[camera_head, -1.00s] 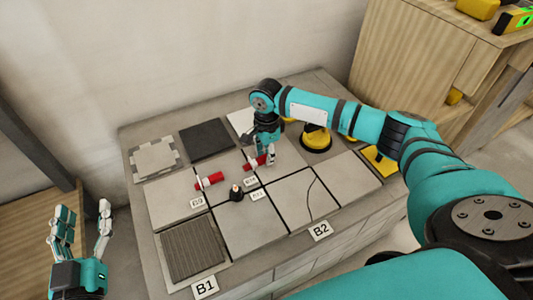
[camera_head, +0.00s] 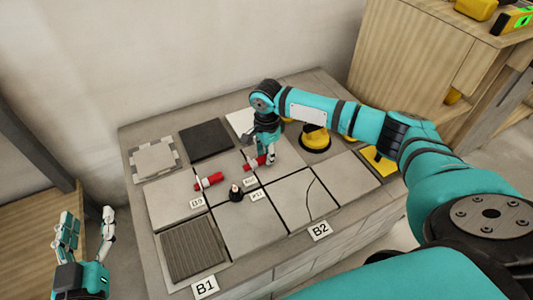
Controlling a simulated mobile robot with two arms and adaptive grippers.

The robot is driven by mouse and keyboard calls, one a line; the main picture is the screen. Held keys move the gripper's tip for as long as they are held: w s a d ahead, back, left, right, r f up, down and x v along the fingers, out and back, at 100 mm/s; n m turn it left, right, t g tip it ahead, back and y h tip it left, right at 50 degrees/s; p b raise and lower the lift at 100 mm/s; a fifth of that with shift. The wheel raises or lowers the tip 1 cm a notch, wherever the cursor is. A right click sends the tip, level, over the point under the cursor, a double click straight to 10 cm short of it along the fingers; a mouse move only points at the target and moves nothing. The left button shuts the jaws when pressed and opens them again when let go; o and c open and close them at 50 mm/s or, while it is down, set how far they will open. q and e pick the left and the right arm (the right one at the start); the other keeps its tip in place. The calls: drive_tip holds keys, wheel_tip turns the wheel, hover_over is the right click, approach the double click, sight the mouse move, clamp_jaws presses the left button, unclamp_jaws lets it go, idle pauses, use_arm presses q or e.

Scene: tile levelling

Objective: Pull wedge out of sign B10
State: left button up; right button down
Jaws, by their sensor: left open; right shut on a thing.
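A red wedge (camera_head: 252,164) lies over the tile joint just behind the small white sign (camera_head: 249,182), which appears to read B10. My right gripper (camera_head: 268,160) points down at the wedge's right end and is shut on it; its fingers hide that end. A second red wedge (camera_head: 209,181), with a pale part at its left, lies further left behind sign B9 (camera_head: 197,202). My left gripper (camera_head: 86,232) is open and empty, off the left side of the tiled table, with its fingers pointing up.
A black knob-like piece (camera_head: 236,193) stands at a tile joint beside another small sign (camera_head: 256,195). Signs B1 (camera_head: 205,286) and B2 (camera_head: 320,230) stand at the front edge. A yellow-and-black suction cup (camera_head: 316,140) is right of my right gripper.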

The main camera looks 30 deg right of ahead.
sight(281, 155)
use_arm(q)
drive_tip(key=shift+s+a+f+g, duration=0.1)
drive_tip(key=shift+a+f+g, duration=0.05)
drive_tip(key=shift+f+g, duration=0.55)
use_arm(e)
drive_tip(key=shift+d, duration=0.15)
use_arm(q)
drive_tip(key=shift+f, duration=0.2)
use_arm(e)
drive_tip(key=shift+d, duration=0.1)
drive_tip(key=shift+d+p, duration=0.45)
drive_tip(key=shift+p, duration=0.15)
drive_tip(key=shift+d+p, duration=0.3)
drive_tip(key=shift+d, duration=0.05)
drive_tip(key=shift+s+d+r+p, duration=0.1)
drive_tip(key=shift+d+p, duration=0.3)
drive_tip(key=shift+d, duration=0.25)
use_arm(q)
drive_tip(key=s+a+f+g+y+p, duration=0.1)
drive_tip(key=s+a+f+g+y, duration=0.1)
drive_tip(key=s+f+g, duration=0.6)
drive_tip(key=shift+s+a+f+n+y, duration=0.15)
drive_tip(key=shift+a+f+n+y, duration=0.2)
drive_tip(key=shift+a+f, duration=0.85)
use_arm(e)
drive_tip(key=shift+d, duration=0.7)
use_arm(q)
drive_tip(key=shift+d+f, duration=0.25)
drive_tip(key=shift+s+a, duration=0.1)
